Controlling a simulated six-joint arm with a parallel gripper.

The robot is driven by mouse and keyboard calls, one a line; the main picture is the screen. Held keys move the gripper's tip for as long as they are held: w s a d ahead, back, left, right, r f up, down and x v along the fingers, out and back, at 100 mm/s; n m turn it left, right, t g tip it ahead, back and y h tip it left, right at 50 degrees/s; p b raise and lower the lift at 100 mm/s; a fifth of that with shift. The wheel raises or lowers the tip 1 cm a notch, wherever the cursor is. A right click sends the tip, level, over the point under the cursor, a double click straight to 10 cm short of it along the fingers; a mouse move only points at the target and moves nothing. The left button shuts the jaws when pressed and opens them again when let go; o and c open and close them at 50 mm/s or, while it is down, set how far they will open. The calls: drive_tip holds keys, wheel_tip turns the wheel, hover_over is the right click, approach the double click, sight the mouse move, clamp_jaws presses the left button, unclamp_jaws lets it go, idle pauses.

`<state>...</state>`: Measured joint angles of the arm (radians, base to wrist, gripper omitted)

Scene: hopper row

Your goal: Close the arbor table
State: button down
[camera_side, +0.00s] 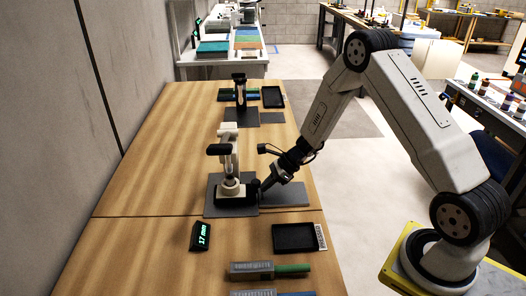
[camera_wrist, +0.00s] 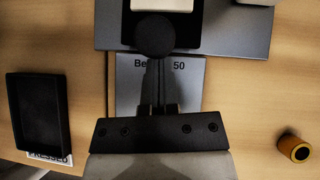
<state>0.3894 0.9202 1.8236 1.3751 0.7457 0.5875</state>
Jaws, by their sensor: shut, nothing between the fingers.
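The arbor press (camera_side: 229,168) is white with a black top and stands upright on a dark grey plate (camera_side: 213,206) on the wooden table. Its black base (camera_side: 232,200) juts toward my gripper (camera_side: 264,186). In the wrist view, a black round knob (camera_wrist: 154,34) lies in front of the press's black base, with a white part behind it. My gripper (camera_wrist: 157,62) is shut and empty, its fingertips at the near edge of the knob. I cannot tell whether they touch. The fingers hide part of a grey plate (camera_wrist: 186,85) with partly covered lettering.
A black tray (camera_side: 294,237) labelled PRESSED, also in the wrist view (camera_wrist: 14,120), stands nearby. A brass-coloured cylinder (camera_wrist: 294,148) stands at the right. A display (camera_side: 201,236) reads 17 mm. A second press (camera_side: 240,92) stands farther back. Bare wood lies left of the press.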

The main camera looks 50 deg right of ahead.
drive_tip(key=shift+s+d, duration=0.25)
drive_tip(key=shift+d, duration=0.15)
drive_tip(key=shift+s+d+r, duration=0.1)
drive_tip(key=shift+s+d, duration=0.8)
drive_tip(key=shift+d, duration=0.3)
drive_tip(key=v, duration=1)
drive_tip(key=shift+a, duration=0.15)
drive_tip(key=s+a+r+n+g+h, duration=0.1)
drive_tip(key=s+a+r+n+h, duration=0.2)
drive_tip(key=n, duration=0.9)
drive_tip(key=s+a+r+n+g+h, duration=0.1)
drive_tip(key=s+a+r+n+h, duration=0.2)
drive_tip(key=s+a+n, duration=0.6)
drive_tip(key=a+n+h, duration=0.1)
drive_tip(key=a+n, duration=0.2)
drive_tip(key=n, duration=0.1)
drive_tip(key=shift+s, duration=0.2)
